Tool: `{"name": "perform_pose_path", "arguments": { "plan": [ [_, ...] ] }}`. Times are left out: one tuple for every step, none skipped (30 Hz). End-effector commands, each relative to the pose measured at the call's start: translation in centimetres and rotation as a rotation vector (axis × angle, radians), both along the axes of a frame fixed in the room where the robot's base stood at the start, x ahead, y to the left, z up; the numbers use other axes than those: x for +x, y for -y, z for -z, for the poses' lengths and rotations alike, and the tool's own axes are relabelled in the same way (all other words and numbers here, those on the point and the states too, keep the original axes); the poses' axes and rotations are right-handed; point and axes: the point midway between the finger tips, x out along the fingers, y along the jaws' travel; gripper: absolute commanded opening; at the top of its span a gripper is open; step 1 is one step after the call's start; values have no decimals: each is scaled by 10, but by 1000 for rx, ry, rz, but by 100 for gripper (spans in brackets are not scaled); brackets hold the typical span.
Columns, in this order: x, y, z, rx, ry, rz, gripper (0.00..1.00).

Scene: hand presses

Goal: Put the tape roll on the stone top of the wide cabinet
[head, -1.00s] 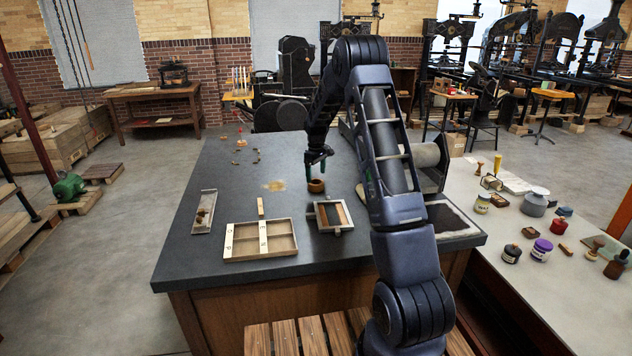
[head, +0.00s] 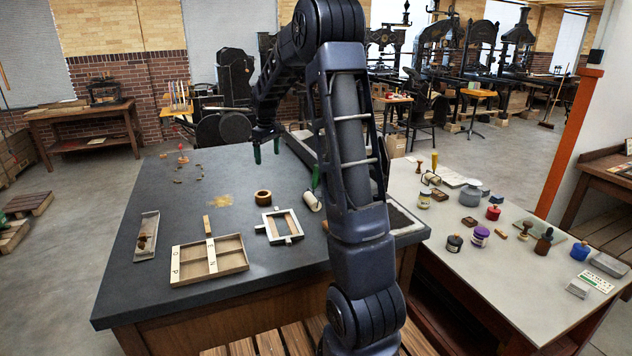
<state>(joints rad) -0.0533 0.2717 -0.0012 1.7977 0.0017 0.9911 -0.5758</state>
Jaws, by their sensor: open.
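The tape roll (head: 263,197), a small brown ring, lies flat on the dark stone top (head: 150,290) of the wide wooden cabinet (head: 240,330). It sits behind the light metal frame and right of a yellowish patch. My gripper (head: 266,150) is open with its green-tipped fingers apart and nothing between them.
On the stone top are a divided wooden tray (head: 210,258), the metal frame (head: 282,226), a narrow tray (head: 147,236) and a white roller (head: 312,201). A pale table (head: 480,265) with jars stands at right. The stone's front left is bare.

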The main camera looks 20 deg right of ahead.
Motion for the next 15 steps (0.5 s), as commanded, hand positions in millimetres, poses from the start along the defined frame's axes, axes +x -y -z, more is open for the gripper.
{"name": "perform_pose_path", "arguments": {
  "plan": [
    [-16, 2, -14, 2, 14, 20, 86],
    [-24, 3, -21, 4, 21, 33, 86],
    [-36, 5, -29, 6, 30, 51, 86],
    [-45, 6, -34, 9, 37, 64, 86],
    [-54, 7, -40, 9, 43, 76, 86],
    [-66, 8, -47, 12, 52, 95, 86],
    [-75, 9, -53, 14, 60, 107, 86],
    [-84, 10, -57, 16, 65, 120, 86],
    [-96, 12, -63, 18, 74, 137, 86],
    [-106, 13, -67, 21, 80, 150, 86],
    [-115, 14, -72, 23, 88, 164, 86],
    [-127, 15, -77, 26, 97, 181, 86],
    [-136, 16, -80, 29, 103, 195, 86],
    [-146, 17, -84, 31, 109, 208, 86],
    [-159, 18, -88, 34, 118, 226, 86]
  ]
}}
